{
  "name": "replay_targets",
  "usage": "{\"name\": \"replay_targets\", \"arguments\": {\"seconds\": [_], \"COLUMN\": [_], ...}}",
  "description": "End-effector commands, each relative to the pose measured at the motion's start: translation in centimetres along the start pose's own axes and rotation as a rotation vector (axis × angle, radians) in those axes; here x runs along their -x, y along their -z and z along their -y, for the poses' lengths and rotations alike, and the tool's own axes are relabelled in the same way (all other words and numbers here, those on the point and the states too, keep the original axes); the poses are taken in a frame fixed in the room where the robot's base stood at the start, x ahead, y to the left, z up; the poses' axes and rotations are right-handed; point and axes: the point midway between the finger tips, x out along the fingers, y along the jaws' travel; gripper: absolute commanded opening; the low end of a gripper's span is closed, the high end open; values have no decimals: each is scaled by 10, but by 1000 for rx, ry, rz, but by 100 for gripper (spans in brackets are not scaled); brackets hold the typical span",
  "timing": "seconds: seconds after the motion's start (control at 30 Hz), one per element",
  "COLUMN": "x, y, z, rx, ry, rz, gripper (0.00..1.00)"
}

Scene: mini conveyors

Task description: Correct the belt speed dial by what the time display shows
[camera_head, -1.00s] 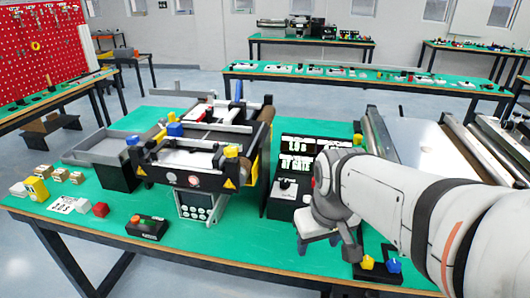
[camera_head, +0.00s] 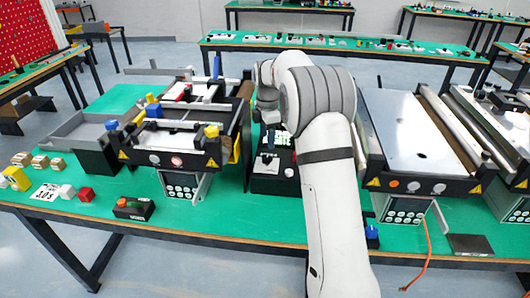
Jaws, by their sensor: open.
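The belt speed dial box (camera_head: 275,182) is a black control box on the green table, between the two conveyors. My gripper (camera_head: 268,150) is open and points down above the back of this box. The dial knob is small and partly hidden by the gripper, so I cannot tell its setting or whether the fingers touch it. The time display (camera_head: 284,139) stands behind the box. My arm covers most of it; only a scrap of white lettering shows, and no time can be read.
The left mini conveyor (camera_head: 178,155) stands close to my gripper. The right conveyor (camera_head: 412,130) lies beyond my arm. An orange cable (camera_head: 424,245) hangs at the right.

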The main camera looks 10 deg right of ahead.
Motion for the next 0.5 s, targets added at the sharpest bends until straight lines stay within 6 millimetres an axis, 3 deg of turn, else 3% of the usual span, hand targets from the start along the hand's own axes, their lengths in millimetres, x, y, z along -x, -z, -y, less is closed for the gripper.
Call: {"name": "replay_targets", "arguments": {"seconds": [0.5], "x": [-69], "y": [1], "z": [-2], "rx": [13], "ry": [2], "rz": [0], "gripper": [54]}}
